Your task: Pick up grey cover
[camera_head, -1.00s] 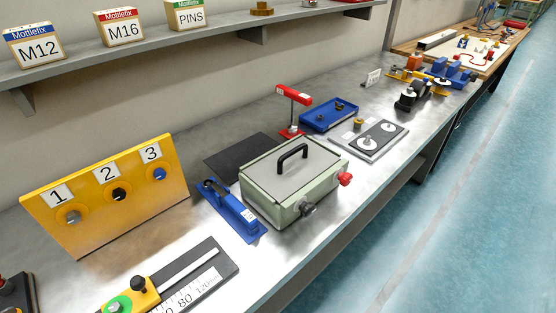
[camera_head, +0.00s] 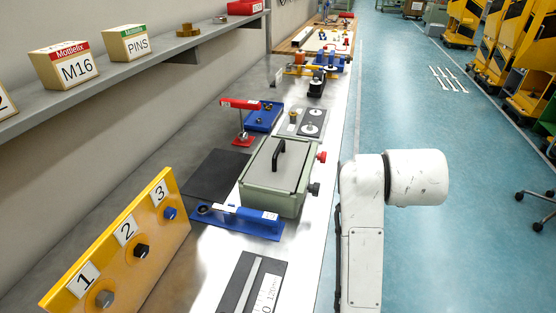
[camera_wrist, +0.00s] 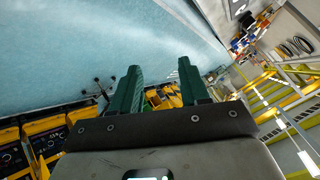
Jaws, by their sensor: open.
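The grey cover (camera_head: 268,170) is a flat lid with a black arched handle (camera_head: 279,155). A red knob and a black knob stick out of the box's right side. In the wrist view my gripper (camera_wrist: 158,88) shows two green fingers spread apart with nothing between them. It points out over the blue floor, away from the bench. In the head view my arm stands right of the bench, and the gripper itself is not seen there.
A blue device (camera_head: 240,219) stands in front of the box, and a dark mat (camera_head: 214,176) lies left of it. A red-topped stand (camera_head: 241,118) and blue tray (camera_head: 264,117) are behind. A yellow numbered panel (camera_head: 121,247) stands front left.

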